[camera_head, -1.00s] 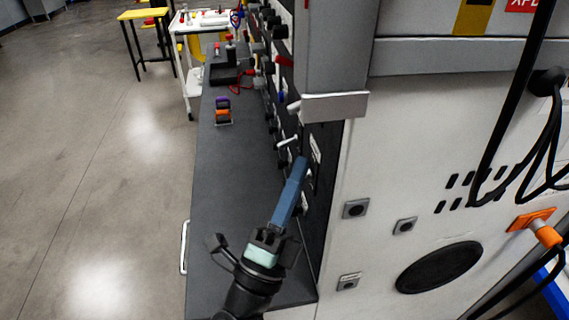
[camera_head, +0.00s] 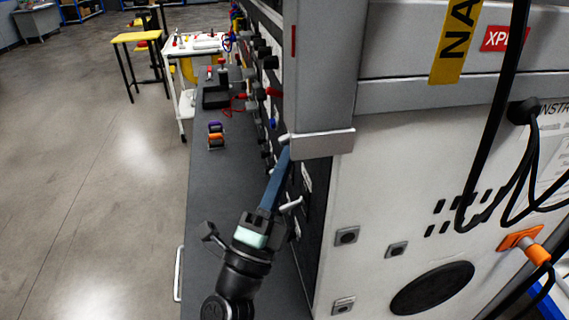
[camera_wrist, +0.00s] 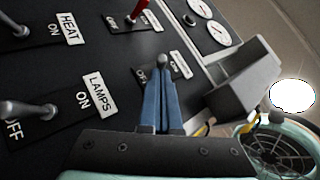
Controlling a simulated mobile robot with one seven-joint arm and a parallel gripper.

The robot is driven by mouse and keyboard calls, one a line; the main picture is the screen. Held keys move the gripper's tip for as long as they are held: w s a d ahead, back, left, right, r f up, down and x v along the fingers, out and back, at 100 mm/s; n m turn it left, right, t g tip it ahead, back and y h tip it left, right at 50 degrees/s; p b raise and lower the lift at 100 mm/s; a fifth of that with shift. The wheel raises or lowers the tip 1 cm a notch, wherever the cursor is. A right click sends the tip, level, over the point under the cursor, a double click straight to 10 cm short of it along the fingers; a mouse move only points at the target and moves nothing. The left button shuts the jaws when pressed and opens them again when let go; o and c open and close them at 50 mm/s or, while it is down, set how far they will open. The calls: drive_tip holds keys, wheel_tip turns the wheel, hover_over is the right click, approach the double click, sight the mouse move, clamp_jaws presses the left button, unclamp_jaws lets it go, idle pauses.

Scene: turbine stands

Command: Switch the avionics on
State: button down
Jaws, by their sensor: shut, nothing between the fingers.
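The dark switch panel (camera_wrist: 105,55) fills much of the wrist view, with metal toggle levers and ON and OFF labels. My gripper (camera_wrist: 164,80) has its two blue fingers together, with nothing between them. Its tips are at a metal toggle (camera_wrist: 162,61); I cannot tell whether they touch it. The labels by this toggle are partly hidden and too small to read surely. A LAMPS toggle (camera_wrist: 30,110), a HEAT toggle (camera_wrist: 12,27) and a red lever (camera_wrist: 137,12) are nearby. In the head view, my gripper (camera_head: 284,155) is beside the panel edge, close under a grey bracket.
The grey bracket (camera_head: 322,144) juts out close to the fingertips; a grey block (camera_wrist: 243,78) stands right of them in the wrist view. A dark bench top (camera_head: 222,190) runs below the panel, carrying small purple and orange items (camera_head: 215,136). Open floor lies left.

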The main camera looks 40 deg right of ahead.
drive_tip(key=shift+w+a+r+m+g, duration=0.1)
drive_tip(key=shift+a+r+m+g, duration=0.1)
drive_tip(key=shift+m+g, duration=0.3)
